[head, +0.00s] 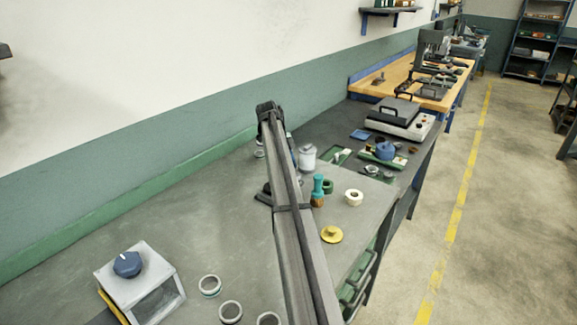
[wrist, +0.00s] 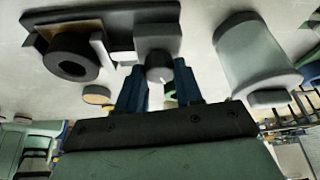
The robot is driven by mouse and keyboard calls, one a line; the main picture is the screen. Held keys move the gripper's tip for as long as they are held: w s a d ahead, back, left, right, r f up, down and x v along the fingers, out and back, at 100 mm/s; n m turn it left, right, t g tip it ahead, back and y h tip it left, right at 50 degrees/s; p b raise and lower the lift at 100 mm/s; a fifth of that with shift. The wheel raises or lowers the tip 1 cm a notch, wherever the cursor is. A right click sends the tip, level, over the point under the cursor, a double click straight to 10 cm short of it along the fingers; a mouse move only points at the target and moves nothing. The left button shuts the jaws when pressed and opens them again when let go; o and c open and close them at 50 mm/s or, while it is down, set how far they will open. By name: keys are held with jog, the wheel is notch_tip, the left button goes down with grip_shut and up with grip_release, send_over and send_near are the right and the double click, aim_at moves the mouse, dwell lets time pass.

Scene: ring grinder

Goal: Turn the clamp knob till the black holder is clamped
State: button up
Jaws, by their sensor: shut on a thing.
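In the wrist view, my gripper (wrist: 159,82) has its two blue fingers on either side of the grey clamp knob (wrist: 159,68), shut on it. The knob bears a white mark and sits on a grey block (wrist: 158,38) at the end of a dark clamp bar (wrist: 95,17). The black holder (wrist: 60,47), round with a hole, is at the left by a tan piece. A pale jaw piece (wrist: 99,46) stands beside the holder; I cannot tell whether it presses on it. In the head view my arm hides the gripper and clamp.
A large grey-white cylinder (wrist: 250,55) stands right of the knob in the wrist view. In the head view, a white jar (head: 307,157), a teal-handled tool (head: 318,187) and a yellow disc (head: 331,234) lie right of my arm. A blue-knobbed box (head: 150,275) stands front left.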

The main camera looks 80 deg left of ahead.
jog(key=o, duration=1)
jog(key=shift+o, duration=0.2)
jog(key=shift+r, duration=0.1)
jog(key=v, duration=0.7)
jog(key=shift+r, duration=0.2)
